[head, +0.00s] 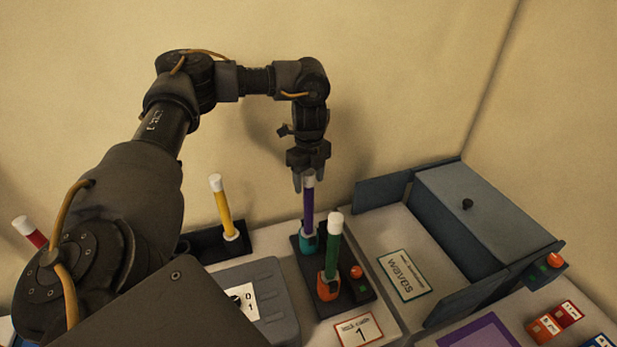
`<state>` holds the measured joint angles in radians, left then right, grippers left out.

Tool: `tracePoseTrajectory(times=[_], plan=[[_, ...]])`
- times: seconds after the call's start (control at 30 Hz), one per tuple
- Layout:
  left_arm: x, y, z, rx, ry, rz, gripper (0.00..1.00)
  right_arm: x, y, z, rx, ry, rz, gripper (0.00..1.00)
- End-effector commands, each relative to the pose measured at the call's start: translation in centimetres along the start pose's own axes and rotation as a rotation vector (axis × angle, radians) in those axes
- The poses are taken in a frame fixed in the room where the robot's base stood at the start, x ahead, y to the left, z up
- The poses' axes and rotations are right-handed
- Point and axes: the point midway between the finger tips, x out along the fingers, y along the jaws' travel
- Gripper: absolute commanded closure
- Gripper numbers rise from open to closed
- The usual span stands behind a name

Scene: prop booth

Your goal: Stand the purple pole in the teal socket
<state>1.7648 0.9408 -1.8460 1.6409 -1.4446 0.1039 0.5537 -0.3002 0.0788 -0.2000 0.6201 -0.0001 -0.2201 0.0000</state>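The purple pole (308,212) with a white top stands upright, its lower end at the teal socket (309,244) on a dark base (336,300). My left gripper (310,179) points down over the pole. Its fingers are on either side of the white top and look spread wider than it. A green pole (332,253) stands in an orange socket (328,287) on the same base, nearer to me. My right gripper is out of view.
A yellow pole (224,212) stands in another dark holder (203,242) to the left. A red pole (32,235) leans at the far left. A grey-blue cabinet (477,212) with open doors and a "waves" card (403,275) are at right. A grey case (265,288) lies in front.

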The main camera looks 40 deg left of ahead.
Motion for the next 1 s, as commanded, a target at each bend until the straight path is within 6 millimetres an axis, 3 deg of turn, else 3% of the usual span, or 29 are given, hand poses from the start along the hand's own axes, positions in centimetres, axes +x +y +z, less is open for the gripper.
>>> tracePoseTrajectory(times=[0.33,0.8,1.0], plan=[[-0.7,-0.1,0.0,0.001,-0.001,-0.002,0.43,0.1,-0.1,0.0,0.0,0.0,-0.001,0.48],[-8.6,-0.1,0.0,0.001,-0.002,-0.003,0.43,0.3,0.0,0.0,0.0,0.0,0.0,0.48],[-10.5,-0.1,0.0,0.0,-0.001,-0.002,0.43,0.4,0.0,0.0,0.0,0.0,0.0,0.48]])
